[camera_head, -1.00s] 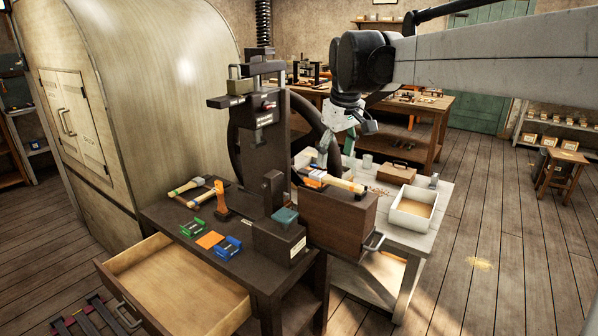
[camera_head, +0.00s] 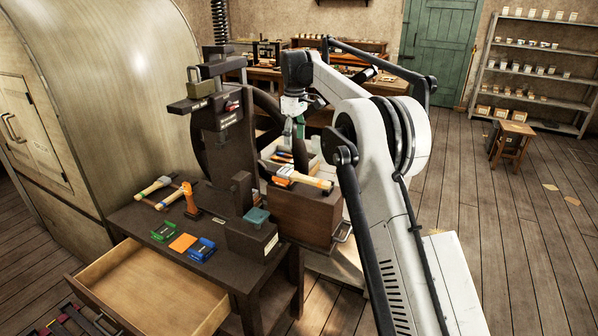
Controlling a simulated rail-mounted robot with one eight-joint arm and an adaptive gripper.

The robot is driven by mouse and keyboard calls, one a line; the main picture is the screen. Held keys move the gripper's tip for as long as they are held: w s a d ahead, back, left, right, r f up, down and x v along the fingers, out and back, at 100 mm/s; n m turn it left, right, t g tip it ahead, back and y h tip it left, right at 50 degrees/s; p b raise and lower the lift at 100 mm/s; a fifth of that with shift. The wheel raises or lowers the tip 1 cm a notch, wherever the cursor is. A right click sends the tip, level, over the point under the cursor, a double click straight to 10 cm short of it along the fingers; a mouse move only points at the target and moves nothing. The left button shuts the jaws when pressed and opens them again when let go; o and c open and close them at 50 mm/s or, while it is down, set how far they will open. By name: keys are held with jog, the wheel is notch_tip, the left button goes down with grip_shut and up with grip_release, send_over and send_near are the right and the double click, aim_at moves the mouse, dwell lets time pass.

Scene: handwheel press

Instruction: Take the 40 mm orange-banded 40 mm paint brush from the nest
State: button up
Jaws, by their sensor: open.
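My gripper (camera_head: 299,130) hangs below my wrist, right of the press and above a pale tray; its small fingers are open, with nothing clearly visible between them. An orange-marked, pale-handled tool (camera_head: 303,179) lies across the top of a brown wooden box, below my gripper and apart from it. I cannot tell which of these is the 40 mm brush. No nest is clearly identifiable.
An open drawer (camera_head: 150,290) juts forward. The pale tray (camera_head: 268,152) holds several items.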

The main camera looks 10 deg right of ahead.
jog(key=w, duration=0.1)
jog(key=p, duration=0.1)
send_over(297, 175)
jog(key=f, duration=0.9)
jog(key=shift+s+a+f, duration=0.25)
jog(key=shift+a, duration=0.1)
jog(key=f, duration=0.1)
jog(key=f+p, duration=0.1)
jog(key=f, duration=0.2)
jog(key=shift+w+d+f, duration=0.2)
jog(key=shift+w+d, duration=0.05)
jog(key=shift+d, duration=0.05)
jog(key=shift+f+p, duration=0.3)
jog(key=shift+f, duration=0.2)
jog(key=c, duration=1.3)
